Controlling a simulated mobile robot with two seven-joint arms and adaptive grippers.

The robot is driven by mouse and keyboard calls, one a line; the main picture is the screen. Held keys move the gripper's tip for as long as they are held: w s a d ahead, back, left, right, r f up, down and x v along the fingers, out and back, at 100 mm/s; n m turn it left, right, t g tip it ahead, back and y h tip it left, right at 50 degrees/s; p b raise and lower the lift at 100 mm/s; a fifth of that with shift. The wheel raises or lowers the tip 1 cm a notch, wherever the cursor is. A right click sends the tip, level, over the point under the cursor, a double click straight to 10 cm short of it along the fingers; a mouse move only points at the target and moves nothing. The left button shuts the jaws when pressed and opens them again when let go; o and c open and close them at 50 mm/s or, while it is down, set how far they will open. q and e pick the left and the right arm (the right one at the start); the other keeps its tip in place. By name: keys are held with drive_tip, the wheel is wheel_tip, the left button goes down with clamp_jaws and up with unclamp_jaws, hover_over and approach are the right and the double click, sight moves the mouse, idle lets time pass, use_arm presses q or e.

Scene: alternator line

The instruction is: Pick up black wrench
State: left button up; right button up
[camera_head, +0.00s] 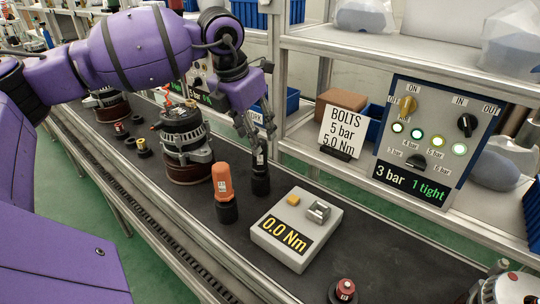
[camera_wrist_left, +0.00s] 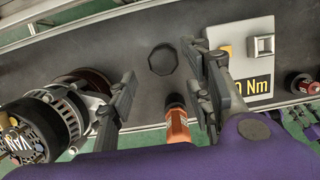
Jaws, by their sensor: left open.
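A black wrench (camera_head: 260,172) with a small light label stands upright on the dark bench, just behind and to the right of an orange wrench (camera_head: 222,183). My left gripper (camera_head: 252,138) points down just above the black wrench, with its fingers apart and empty. In the left wrist view, a dark octagonal shape (camera_wrist_left: 162,60) lies between the open fingers (camera_wrist_left: 157,68). I cannot tell whether it is the wrench's end or its stand. The orange wrench (camera_wrist_left: 177,125) shows below it. My right gripper is out of view.
An alternator (camera_head: 183,140) stands close to the left. A torque tester (camera_head: 295,230) reading 0.0 Nm sits to the right. A shelf with a "BOLTS 5 bar 5.0 Nm" card (camera_head: 342,130) and a control panel (camera_head: 435,140) runs behind. A red-topped part (camera_head: 345,289) stands at the front.

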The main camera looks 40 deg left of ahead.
sight(260, 167)
use_arm(q)
drive_tip(key=shift+w+f, duration=0.25)
drive_tip(key=shift+f, duration=0.05)
wheel_tip(260, 167, down, 2)
drive_tip(key=shift+s, duration=0.1)
drive_tip(key=x, duration=0.5)
drive_tip(key=shift+d, duration=0.15)
drive_tip(key=shift+r, duration=0.1)
clamp_jaws()
